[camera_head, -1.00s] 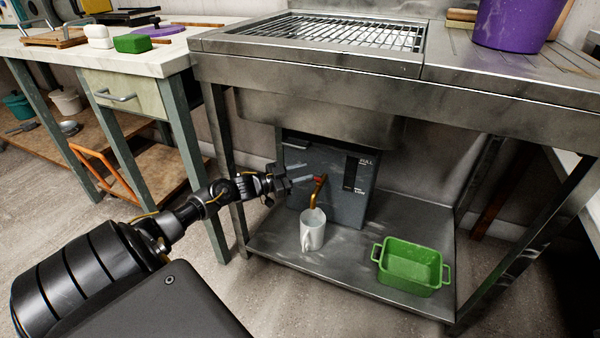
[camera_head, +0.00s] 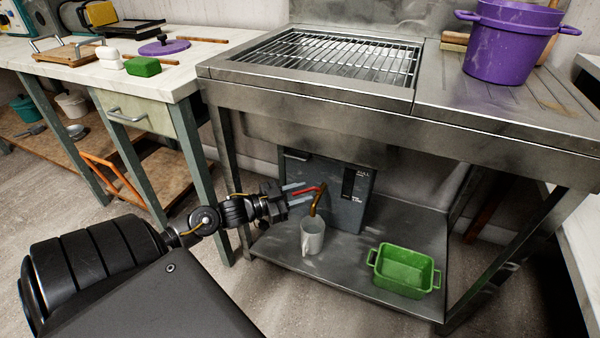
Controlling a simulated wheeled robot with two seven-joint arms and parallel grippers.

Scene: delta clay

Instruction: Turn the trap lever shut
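The grey trap box (camera_head: 339,209) stands on the lower shelf under the sink. A copper spout (camera_head: 316,204) comes out of its front, and the red lever (camera_head: 311,189) lies nearly level above it, pointing left. A white mug (camera_head: 312,236) stands below the spout. My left gripper (camera_head: 299,194) is open at the lever's left end. Its two fingers are apart, one above and one below the red lever in the picture; whether they touch it I cannot tell. My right gripper is out of view.
A green tub (camera_head: 404,271) sits on the shelf (camera_head: 346,277) right of the mug. The sink's legs and front edge (camera_head: 400,119) frame the space around my arm. A purple pot (camera_head: 507,45) stands on the drainboard above.

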